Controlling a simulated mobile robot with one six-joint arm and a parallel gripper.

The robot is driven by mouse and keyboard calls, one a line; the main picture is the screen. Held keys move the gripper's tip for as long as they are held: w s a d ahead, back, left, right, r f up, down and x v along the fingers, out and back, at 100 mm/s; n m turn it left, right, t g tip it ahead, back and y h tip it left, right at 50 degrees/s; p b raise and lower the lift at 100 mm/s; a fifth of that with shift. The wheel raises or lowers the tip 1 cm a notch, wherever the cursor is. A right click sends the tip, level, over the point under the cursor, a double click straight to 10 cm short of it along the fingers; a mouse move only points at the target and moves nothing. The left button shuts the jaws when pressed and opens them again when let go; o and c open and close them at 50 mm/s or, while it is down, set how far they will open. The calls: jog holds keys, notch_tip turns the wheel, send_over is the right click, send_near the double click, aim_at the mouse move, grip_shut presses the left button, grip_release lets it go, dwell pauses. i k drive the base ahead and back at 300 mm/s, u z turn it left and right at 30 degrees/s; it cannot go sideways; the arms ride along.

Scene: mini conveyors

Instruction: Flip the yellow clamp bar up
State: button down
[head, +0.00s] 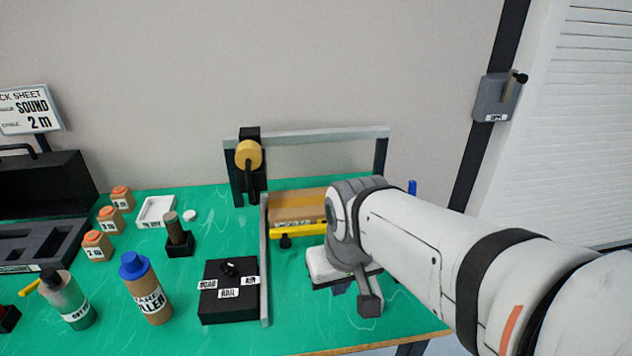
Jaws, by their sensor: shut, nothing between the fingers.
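The yellow clamp bar (298,231) lies level along the front of a tan block (298,207) on the green table. A dark knob (285,241) shows just below the bar. The bar's right end runs behind my wrist and is hidden. My gripper (370,304) is in front of and to the right of the bar, pointing down, shut and empty. It appears apart from the bar.
A grey rail frame (310,137) with a round yellow knob (249,154) stands behind the block. Bottles (147,295) stand further left. The table's front right is clear.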

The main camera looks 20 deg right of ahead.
aim_at(283, 232)
jog(key=u, duration=0.35)
jog(key=k, duration=1.1)
jog(key=z, duration=0.65)
jog(key=i, duration=1)
jog(key=z, duration=0.05)
